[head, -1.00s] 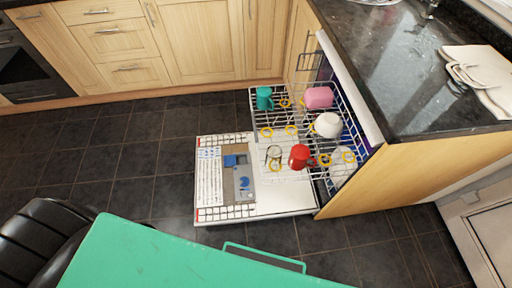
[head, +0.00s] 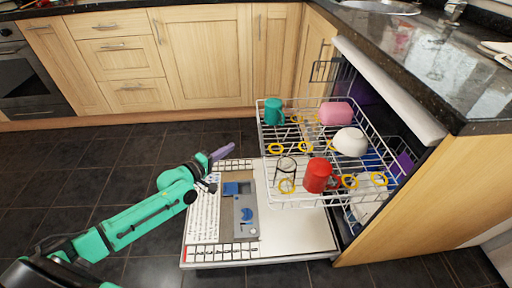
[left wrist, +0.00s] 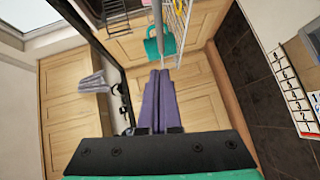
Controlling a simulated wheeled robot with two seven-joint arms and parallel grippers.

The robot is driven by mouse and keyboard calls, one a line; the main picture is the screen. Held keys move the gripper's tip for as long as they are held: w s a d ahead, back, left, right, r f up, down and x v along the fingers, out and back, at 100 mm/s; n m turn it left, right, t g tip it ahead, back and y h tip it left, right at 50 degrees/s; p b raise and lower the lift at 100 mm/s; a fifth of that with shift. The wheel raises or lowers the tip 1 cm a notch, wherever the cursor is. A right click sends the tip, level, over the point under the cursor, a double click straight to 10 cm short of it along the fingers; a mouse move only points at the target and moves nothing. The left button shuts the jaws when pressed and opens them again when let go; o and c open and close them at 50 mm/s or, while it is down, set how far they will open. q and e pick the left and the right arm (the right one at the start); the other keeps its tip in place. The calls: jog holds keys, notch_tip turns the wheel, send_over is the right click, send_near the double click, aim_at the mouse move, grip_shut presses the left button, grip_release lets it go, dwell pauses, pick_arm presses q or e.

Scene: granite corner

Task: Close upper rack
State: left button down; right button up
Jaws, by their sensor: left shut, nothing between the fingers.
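The upper rack (head: 300,206) is a white wire rack with yellow rings, pulled out of the dishwasher over its lowered door (head: 290,238). It holds a teal mug (head: 273,112), a red mug (head: 317,175), a clear glass (head: 286,174), a pink bowl (head: 336,113) and a white bowl (head: 350,141). My left gripper (head: 230,149) is shut and empty, left of the rack and apart from it in the head view. In the left wrist view its purple fingers (left wrist: 160,76) are together, with the teal mug (left wrist: 152,50) and rack wires (left wrist: 179,28) beyond. My right gripper is out of view.
The granite counter (head: 420,60) overhangs the dishwasher at the right. Wooden cabinets (head: 205,50) line the back. Dark tiled floor (head: 110,155) is clear left of the door. The lower rack is mostly hidden under the upper one.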

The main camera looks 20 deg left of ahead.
pick_arm(q)
jog(key=w+d+f, duration=0.1)
jog(key=w+d, duration=0.5)
jog(key=w, duration=0.1)
jog(key=shift+w+d+f+b, duration=0.15)
jog(key=shift+w+f+b, duration=0.15)
jog(key=shift+f+b, duration=0.15)
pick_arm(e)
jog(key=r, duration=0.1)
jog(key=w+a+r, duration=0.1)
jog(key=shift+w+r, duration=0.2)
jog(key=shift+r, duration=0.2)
